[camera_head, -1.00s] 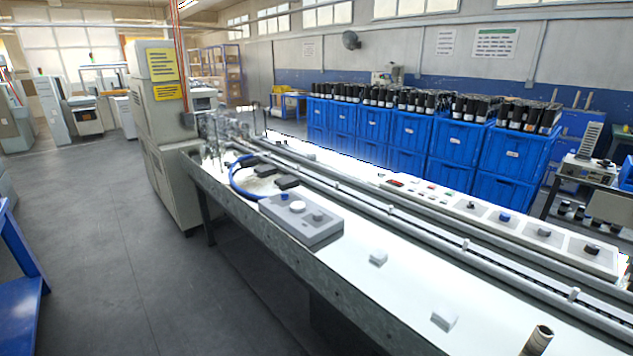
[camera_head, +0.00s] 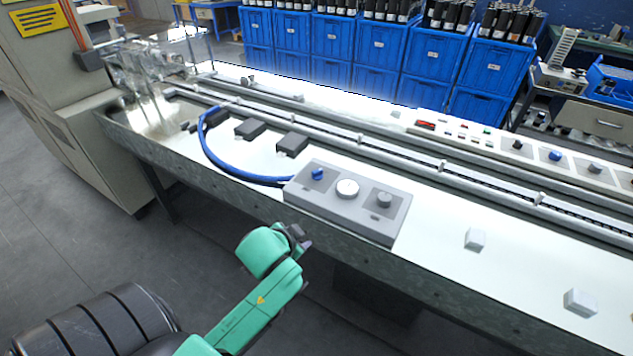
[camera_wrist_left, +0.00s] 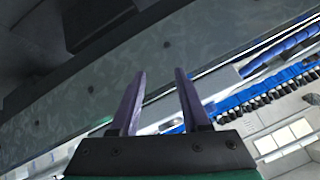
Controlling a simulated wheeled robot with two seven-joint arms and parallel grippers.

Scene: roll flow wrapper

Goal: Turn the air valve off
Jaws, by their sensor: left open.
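The air valve looks to be the small blue knob (camera_head: 317,173) at the left of a grey control box (camera_head: 347,225) on the white bench. A round white dial (camera_head: 347,188) and a grey knob (camera_head: 384,199) sit to its right on the same box. A blue hose (camera_head: 213,157) runs to the box's left end. My left gripper (camera_head: 304,240) is in front of the bench edge, below and apart from the box. In the left wrist view my left gripper (camera_wrist_left: 160,95) is open with nothing between its fingers. My right gripper is not in view.
The bench's front edge (camera_head: 222,186) lies between my left arm and the bench top. Black blocks (camera_head: 292,144) and a conveyor rail are behind the box. Small white blocks (camera_head: 475,239) sit to its right. Blue crates (camera_head: 385,37) stand at the back.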

